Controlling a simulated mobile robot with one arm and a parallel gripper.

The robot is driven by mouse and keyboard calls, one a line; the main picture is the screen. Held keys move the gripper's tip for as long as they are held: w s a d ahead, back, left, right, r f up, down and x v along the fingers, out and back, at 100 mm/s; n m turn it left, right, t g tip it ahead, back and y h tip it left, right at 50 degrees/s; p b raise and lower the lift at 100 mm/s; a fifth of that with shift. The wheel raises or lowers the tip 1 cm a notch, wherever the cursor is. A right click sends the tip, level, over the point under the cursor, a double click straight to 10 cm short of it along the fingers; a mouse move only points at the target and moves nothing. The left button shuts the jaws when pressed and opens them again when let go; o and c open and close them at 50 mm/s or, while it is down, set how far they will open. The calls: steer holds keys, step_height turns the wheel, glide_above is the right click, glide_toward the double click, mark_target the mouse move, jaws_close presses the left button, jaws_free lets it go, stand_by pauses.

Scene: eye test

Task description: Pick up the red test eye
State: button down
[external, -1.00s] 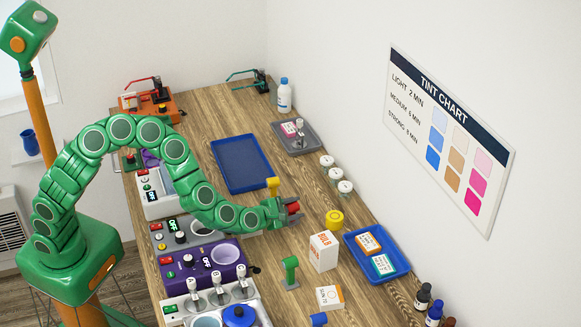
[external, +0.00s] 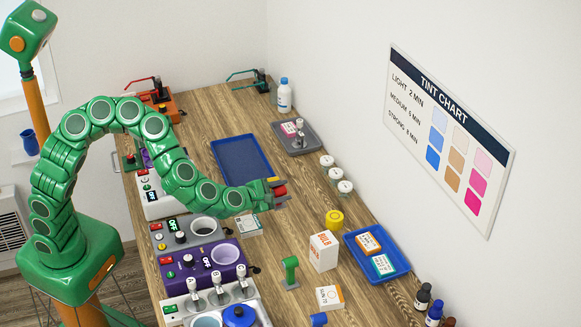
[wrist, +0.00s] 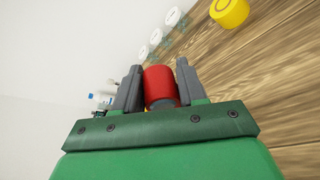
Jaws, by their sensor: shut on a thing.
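The red test eye shows as a short red cylinder (wrist: 158,83) between the two grey fingers of my gripper (wrist: 159,80) in the wrist view. My gripper is shut on it. In the external view the red test eye (external: 280,190) is a small red patch at the tip of my gripper (external: 279,191), partly covered by the fingers. It is held above the wooden bench, right of the blue tray. Its lower end is hidden by my gripper.
A yellow piece (external: 272,180) shows just behind my gripper. A yellow round container (external: 334,218), a white box (external: 323,251) and a green stand-like piece (external: 290,271) are nearby. An empty blue tray (external: 240,162) lies left; three white-lidded jars (external: 336,173) line the right edge.

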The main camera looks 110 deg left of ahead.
steer(key=s+d+r, duration=0.5)
steer(key=s, duration=0.3)
steer(key=shift+s+d+r, duration=0.2)
steer(key=shift+s, duration=0.05)
